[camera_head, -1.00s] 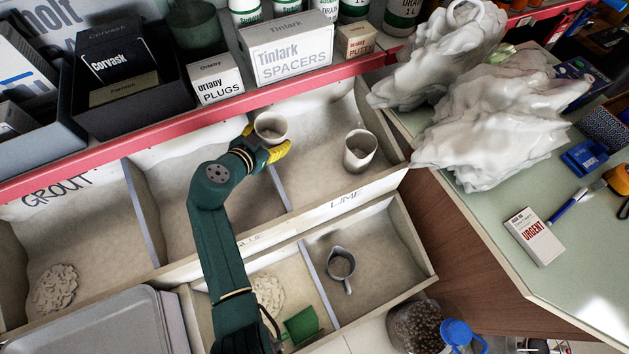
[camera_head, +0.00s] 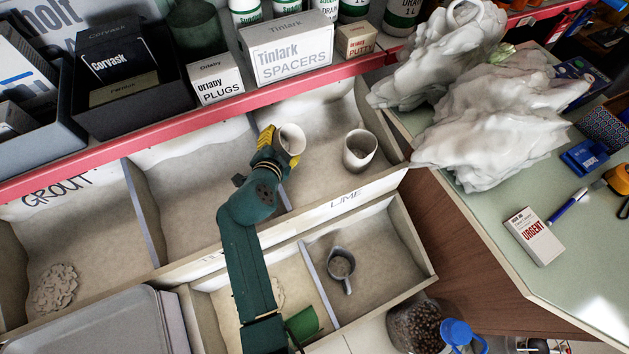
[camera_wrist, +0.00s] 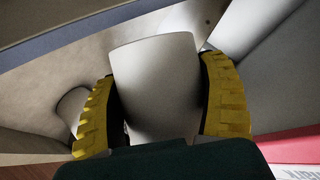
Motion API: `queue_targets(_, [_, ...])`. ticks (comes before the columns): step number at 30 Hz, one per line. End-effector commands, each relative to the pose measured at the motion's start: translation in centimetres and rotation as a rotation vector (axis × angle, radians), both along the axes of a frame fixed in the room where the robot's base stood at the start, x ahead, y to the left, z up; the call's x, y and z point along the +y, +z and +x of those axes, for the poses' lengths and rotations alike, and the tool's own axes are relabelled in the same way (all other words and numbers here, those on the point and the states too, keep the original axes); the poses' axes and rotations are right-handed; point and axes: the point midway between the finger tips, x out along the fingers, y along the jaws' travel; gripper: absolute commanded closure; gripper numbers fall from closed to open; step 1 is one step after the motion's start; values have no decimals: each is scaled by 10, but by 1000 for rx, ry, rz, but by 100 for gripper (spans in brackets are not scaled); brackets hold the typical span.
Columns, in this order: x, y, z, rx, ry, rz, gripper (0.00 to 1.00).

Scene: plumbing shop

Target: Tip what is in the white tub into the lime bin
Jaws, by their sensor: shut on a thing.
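The white tub (camera_head: 292,142) is in my gripper (camera_head: 279,145), pinched between yellow fingers. It is tilted over the upper right compartment (camera_head: 325,122), close to its left divider. Its mouth shows in the head view, but what is inside cannot be told clearly. In the wrist view the tub (camera_wrist: 158,85) sits between both fingers (camera_wrist: 160,105) and its side hides the contents. The word LIME (camera_head: 345,199) is on the board between the upper right and lower right compartments. I take the upper right one as the lime bin; a pale floor shows in it.
A second pale tub (camera_head: 360,150) stands at the right in the same compartment. A grey jug (camera_head: 341,265) is in the lower right compartment, a green scoop (camera_head: 302,324) in the one beside it. A red-edged shelf (camera_head: 300,82) with boxes runs behind.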

Motion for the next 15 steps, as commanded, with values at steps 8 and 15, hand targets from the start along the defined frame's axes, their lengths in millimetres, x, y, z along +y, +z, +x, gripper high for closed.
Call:
queue_targets(8, [-2,5,0,-42,-2,134,59])
queue_targets(15, [-2,4,-1,-71,-1,247,59])
